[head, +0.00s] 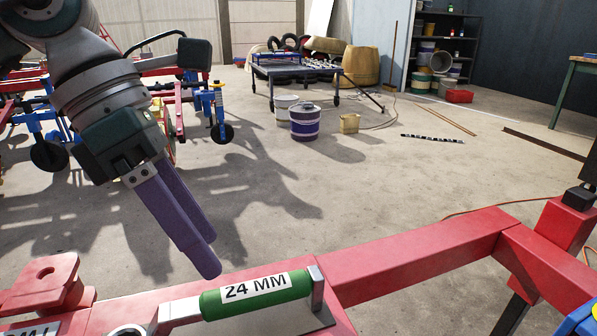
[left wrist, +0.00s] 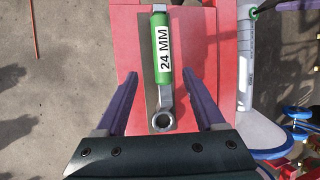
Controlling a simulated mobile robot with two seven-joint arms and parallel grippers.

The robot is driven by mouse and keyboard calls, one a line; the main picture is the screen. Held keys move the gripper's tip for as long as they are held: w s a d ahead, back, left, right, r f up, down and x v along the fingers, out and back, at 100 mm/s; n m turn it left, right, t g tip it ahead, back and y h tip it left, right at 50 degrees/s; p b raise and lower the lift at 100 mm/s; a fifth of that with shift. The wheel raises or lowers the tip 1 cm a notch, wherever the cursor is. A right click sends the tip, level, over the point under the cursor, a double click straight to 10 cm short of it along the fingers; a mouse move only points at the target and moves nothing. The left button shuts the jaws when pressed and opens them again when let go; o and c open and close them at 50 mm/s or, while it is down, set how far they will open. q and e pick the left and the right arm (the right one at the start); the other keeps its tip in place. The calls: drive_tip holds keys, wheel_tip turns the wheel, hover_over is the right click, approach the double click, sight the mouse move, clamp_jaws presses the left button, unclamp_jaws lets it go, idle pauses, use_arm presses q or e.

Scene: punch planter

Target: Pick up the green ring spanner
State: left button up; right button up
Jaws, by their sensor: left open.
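The green ring spanner (head: 257,294) has a green grip with a white "24 MM" label and grey metal ends. It lies on a red beam of the frame (head: 120,312) at the bottom of the head view. In the left wrist view the spanner (left wrist: 162,60) runs up the middle, its ring end nearest my gripper. My left gripper (head: 212,262) has purple fingers and is open and empty, just above and behind the grip in the head view. In the left wrist view its fingers (left wrist: 165,90) stand on either side of the spanner, apart from it. My right gripper is not in view.
A red crossbar (head: 420,248) runs right from the beam to a red post (head: 565,225). Blue and red machinery (head: 50,125) stands behind my left arm. A bucket (head: 305,122) and a wheeled trolley (head: 298,72) stand farther back on open concrete floor.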

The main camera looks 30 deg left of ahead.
sight(235, 287)
use_arm(q)
drive_tip(key=x, duration=0.3)
drive_tip(key=shift+d+f+b, duration=0.15)
drive_tip(key=shift+d+b, duration=0.1)
drive_tip(key=shift+b, duration=0.15)
drive_tip(key=b+x, duration=0.2)
drive_tip(key=x, duration=0.3)
drive_tip(key=shift+s, duration=0.1)
drive_tip(key=shift+c, duration=0.3)
drive_tip(key=shift+c, duration=0.8)
clamp_jaws()
